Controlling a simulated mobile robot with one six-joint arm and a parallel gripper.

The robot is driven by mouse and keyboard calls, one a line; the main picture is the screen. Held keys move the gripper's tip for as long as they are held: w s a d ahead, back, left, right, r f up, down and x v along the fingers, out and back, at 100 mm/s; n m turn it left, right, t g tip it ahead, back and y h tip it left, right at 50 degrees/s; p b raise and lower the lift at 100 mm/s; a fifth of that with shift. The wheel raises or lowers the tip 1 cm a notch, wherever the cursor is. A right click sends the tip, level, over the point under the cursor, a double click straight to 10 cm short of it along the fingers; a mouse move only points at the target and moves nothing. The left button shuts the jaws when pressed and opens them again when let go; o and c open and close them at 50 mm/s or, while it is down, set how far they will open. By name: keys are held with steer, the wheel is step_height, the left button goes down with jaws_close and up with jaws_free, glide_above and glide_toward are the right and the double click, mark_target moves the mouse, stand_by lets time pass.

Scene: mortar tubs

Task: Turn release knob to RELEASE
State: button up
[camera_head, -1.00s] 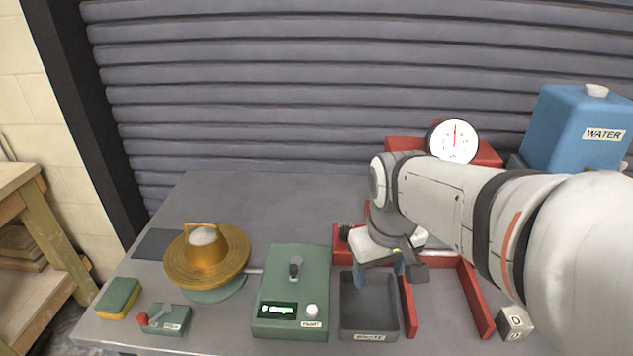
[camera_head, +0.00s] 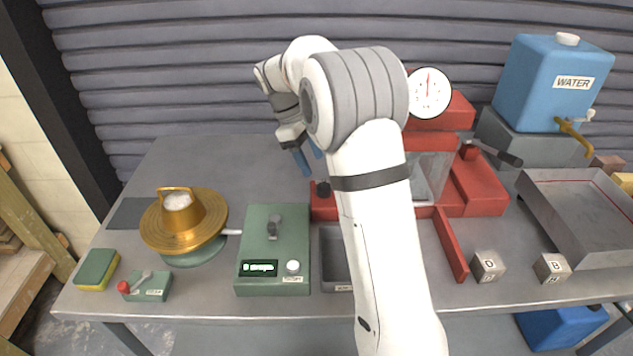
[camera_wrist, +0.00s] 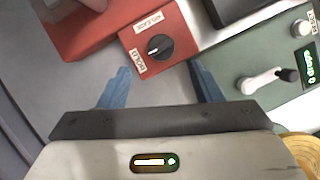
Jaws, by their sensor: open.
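The release knob (camera_wrist: 160,46) is round and black, on a red block (camera_wrist: 178,62) with HOLD and RELEASE labels. In the wrist view its pale mark appears to point down-left, toward the HOLD label (camera_wrist: 138,62). In the head view the knob (camera_head: 322,188) sits on the red block left of my arm. My gripper (camera_head: 309,156) is open and empty, its blue fingers pointing down, above and behind the knob. In the wrist view the knob lies beyond the gap between the fingertips (camera_wrist: 159,72), not touched.
A green box (camera_head: 290,220) with a lever and display stands left of a grey bin (camera_head: 330,262). A brass dish (camera_head: 165,235) stands further left. The red press (camera_head: 478,190) with a dial gauge (camera_head: 429,93) is at right. The table behind the green box is clear.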

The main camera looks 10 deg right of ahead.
mark_target(322, 184)
steer(key=x, duration=0.7)
steer(key=shift+d+f, duration=0.1)
steer(key=shift+f, duration=0.2)
steer(key=shift+c, duration=0.5)
steer(key=c, duration=0.9)
steer(key=shift+r, duration=0.1)
